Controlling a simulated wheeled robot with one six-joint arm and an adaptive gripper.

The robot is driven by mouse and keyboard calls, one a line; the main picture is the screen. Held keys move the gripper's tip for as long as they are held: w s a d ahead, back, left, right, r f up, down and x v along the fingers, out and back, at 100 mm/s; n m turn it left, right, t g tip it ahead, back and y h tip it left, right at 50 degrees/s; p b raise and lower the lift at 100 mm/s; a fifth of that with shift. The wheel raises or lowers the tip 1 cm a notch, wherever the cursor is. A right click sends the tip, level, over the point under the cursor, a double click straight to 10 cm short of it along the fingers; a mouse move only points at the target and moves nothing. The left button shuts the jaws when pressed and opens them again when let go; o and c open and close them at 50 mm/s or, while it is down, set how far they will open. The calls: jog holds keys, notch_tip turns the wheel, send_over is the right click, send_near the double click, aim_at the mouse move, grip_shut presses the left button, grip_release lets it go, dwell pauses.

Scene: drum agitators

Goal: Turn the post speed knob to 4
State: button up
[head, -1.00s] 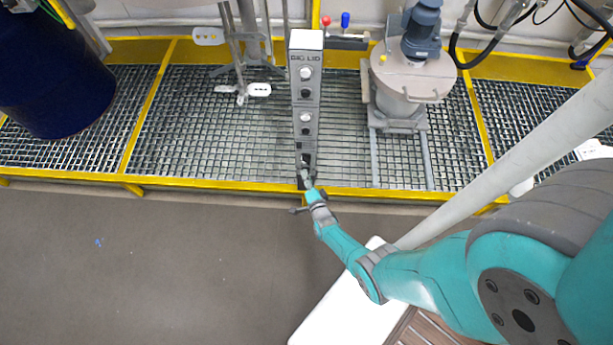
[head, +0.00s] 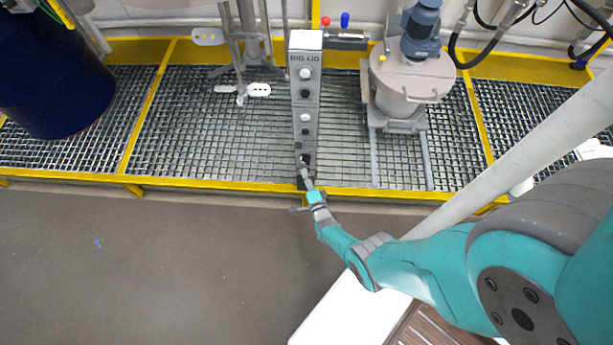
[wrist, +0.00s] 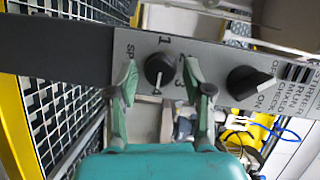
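The grey control post (head: 306,115), marked BIG LID at its top, stands on the grating in the head view. My gripper (head: 306,177) is at its lower end and hides part of it. In the wrist view, the round black speed knob (wrist: 160,69) is on the post's grey panel (wrist: 220,58), with printed numbers around it. A white mark is on the knob's lower side, towards my gripper's palm; its exact number is hard to read. My gripper (wrist: 160,75) is open, with one green finger on each side of the knob and visible gaps to it.
Another black knob (wrist: 249,82) with a white pointer, near the word ON, sits to the right of my right finger. In the head view, a mixer vessel (head: 412,85) stands right of the post, a blue drum (head: 55,75) far left. Yellow rails edge the grating.

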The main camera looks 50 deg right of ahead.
jog(key=shift+s+a, duration=0.1)
jog(key=f+v, duration=0.1)
jog(key=v, duration=1)
jog(key=shift+s+r, duration=0.35)
jog(key=shift+r, duration=0.2)
jog(key=shift+a, duration=0.2)
jog(key=s+a+r+n+y, duration=0.5)
jog(key=s+a+r+n, duration=0.65)
jog(key=s+r, duration=0.35)
jog(key=s+a+r+n+y, duration=0.1)
jog(key=r+n, duration=0.4)
jog(key=r, duration=0.8)
jog(key=s+a+r+n+y, duration=0.2)
jog(key=s+r+n, duration=0.3)
jog(key=r, duration=0.9)
jog(key=shift+a+r+y, duration=0.2)
jog(key=shift+a+y, duration=0.1)
jog(key=shift+a, duration=0.15)
